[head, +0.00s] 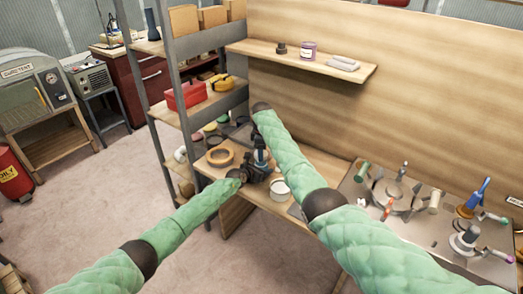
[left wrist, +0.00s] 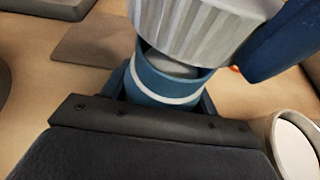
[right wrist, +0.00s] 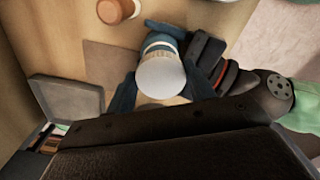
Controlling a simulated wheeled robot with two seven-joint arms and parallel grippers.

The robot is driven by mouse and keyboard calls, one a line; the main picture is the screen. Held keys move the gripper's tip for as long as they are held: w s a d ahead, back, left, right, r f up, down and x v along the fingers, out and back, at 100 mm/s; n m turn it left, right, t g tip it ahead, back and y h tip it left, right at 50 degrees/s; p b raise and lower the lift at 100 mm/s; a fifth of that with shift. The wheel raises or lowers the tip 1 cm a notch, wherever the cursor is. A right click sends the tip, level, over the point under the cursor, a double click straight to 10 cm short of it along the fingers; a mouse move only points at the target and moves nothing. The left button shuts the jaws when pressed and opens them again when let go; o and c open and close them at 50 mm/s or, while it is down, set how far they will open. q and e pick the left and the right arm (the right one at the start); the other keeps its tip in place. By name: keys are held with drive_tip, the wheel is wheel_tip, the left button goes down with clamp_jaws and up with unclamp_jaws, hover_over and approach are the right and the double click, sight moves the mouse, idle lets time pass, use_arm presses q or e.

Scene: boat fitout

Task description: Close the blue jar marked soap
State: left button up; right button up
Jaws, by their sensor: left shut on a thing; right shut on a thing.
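The blue jar (left wrist: 165,85) with a white band stands open-mouthed in the left wrist view, and my left gripper (left wrist: 162,100) is shut around it. A pale ribbed lid (left wrist: 190,25) is over the jar's mouth, off to one side and looking tilted; grey shows inside the mouth below it. My right gripper (right wrist: 162,88) is shut on the lid, whose white top (right wrist: 160,78) faces the right wrist camera. The jar (right wrist: 165,40) shows partly behind it there. In the head view both grippers meet over the bench, the left one (head: 252,170) visible. No soap marking is readable.
A white round container (head: 280,189) stands close beside the jar on the wooden bench. A wooden ring (head: 220,156) lies to the left. A shelf (head: 300,63) hangs behind. Tools crowd the panel (head: 365,205) at right. A grey tray (right wrist: 65,95) lies near the right gripper.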

sight(261, 167)
drive_tip(key=shift+f, duration=0.2)
drive_tip(key=shift+f, duration=0.7)
drive_tip(key=shift+f, duration=0.6)
idle(0.5)
use_arm(q)
clamp_jaws()
use_arm(e)
drive_tip(key=shift+m, duration=1.6)
drive_tip(key=o, duration=0.9)
drive_tip(key=shift+o, duration=0.2)
